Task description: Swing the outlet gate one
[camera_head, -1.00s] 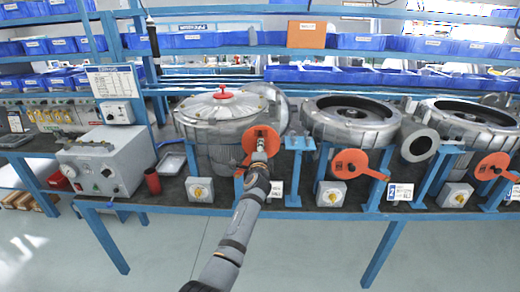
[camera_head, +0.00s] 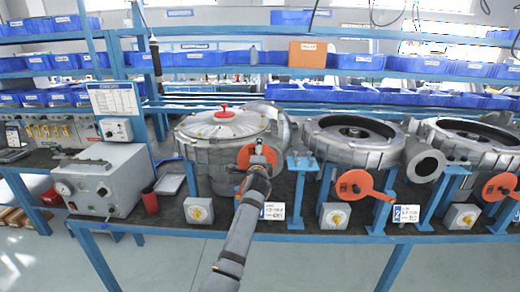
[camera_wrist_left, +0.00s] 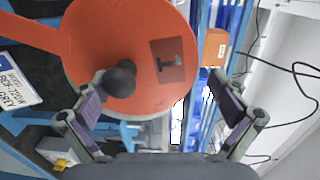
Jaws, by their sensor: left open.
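The outlet gate of the first blower is an orange disc (camera_head: 244,158) on the front of the closed grey blower (camera_head: 208,150). My right gripper is not in view.
Two open blowers with orange gates (camera_head: 353,185) (camera_head: 501,187) stand to the right. Blue posts (camera_head: 297,185) rise along the bench front. Floor in front is clear.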

